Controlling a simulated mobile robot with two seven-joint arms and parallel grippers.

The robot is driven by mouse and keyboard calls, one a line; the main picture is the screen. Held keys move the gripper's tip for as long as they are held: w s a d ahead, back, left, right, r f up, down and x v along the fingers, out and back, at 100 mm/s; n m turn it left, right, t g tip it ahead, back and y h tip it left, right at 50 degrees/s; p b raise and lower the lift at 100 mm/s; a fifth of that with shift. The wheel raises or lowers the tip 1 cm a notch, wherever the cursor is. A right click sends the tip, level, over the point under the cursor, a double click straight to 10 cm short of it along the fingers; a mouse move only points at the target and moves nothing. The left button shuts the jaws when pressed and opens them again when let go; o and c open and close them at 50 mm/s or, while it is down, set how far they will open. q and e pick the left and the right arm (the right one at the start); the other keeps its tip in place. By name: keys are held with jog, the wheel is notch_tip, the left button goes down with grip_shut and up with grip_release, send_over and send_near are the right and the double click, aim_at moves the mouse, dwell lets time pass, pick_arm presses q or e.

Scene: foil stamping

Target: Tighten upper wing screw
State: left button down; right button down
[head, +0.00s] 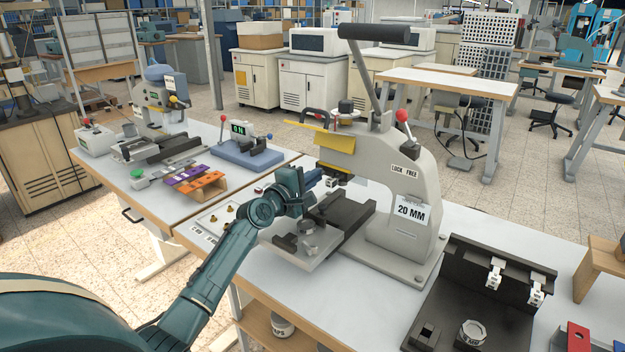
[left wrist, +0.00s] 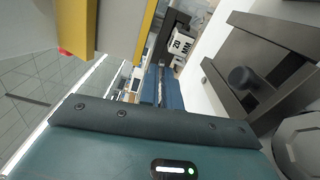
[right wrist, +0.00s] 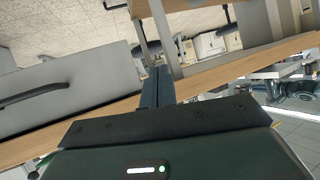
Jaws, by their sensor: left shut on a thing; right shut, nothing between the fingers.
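The grey press (head: 420,190) with a yellow guard (head: 335,140) stands on the white bench. My left gripper (head: 318,179) reaches in from the left to the press head, just below the guard. My right gripper (right wrist: 154,85) is shut and empty, and shows only in the right wrist view.
A dark slide (head: 345,215) and a grey plate (head: 305,255) lie under the press head. A black fixture (head: 490,285) stands at the right. A long black-handled lever (head: 372,34) rises above the press. Orange holders (head: 203,187) lie on the left bench.

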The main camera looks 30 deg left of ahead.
dwell(0.4)
pick_arm(q)
jog(key=c, duration=1.6)
grip_release()
